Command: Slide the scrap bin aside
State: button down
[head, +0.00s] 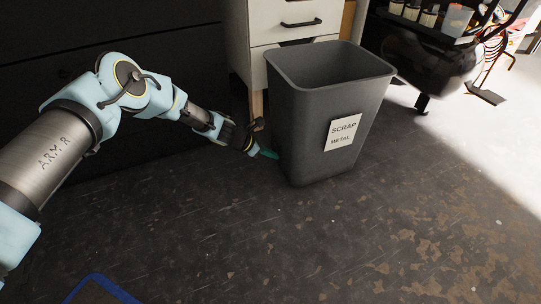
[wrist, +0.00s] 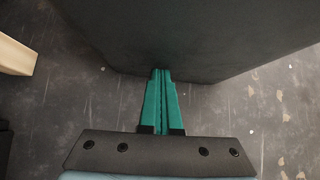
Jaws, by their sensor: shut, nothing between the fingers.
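The scrap bin (head: 305,120) is a dark grey, open-topped bin with a white label reading "SCRAP METAL". It stands upright on the floor right of centre in the head view. Its dark side fills the top of the wrist view (wrist: 190,35). My gripper (head: 272,154) is low at the bin's left side, with its green fingertips at the wall. In the wrist view my gripper (wrist: 161,75) has its two green fingers together with nothing between them. The tips meet the lower part of the bin's side in the picture; I cannot tell if they touch it.
A white drawer cabinet (head: 287,22) with a wooden leg stands behind the bin. A black tank-like machine (head: 430,62) stands at the back right. The worn floor (head: 400,225) is clear in front and to the right of the bin. A blue-edged thing (head: 100,290) lies at bottom left.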

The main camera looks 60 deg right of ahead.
jog(key=w+a+p, duration=0.1)
jog(key=w+a, duration=0.2)
jog(key=shift+a+r, duration=0.1)
jog(key=p+v, duration=0.5)
jog(key=v, duration=0.4)
jog(key=shift+a+r, duration=0.2)
jog(key=shift+a, duration=0.05)
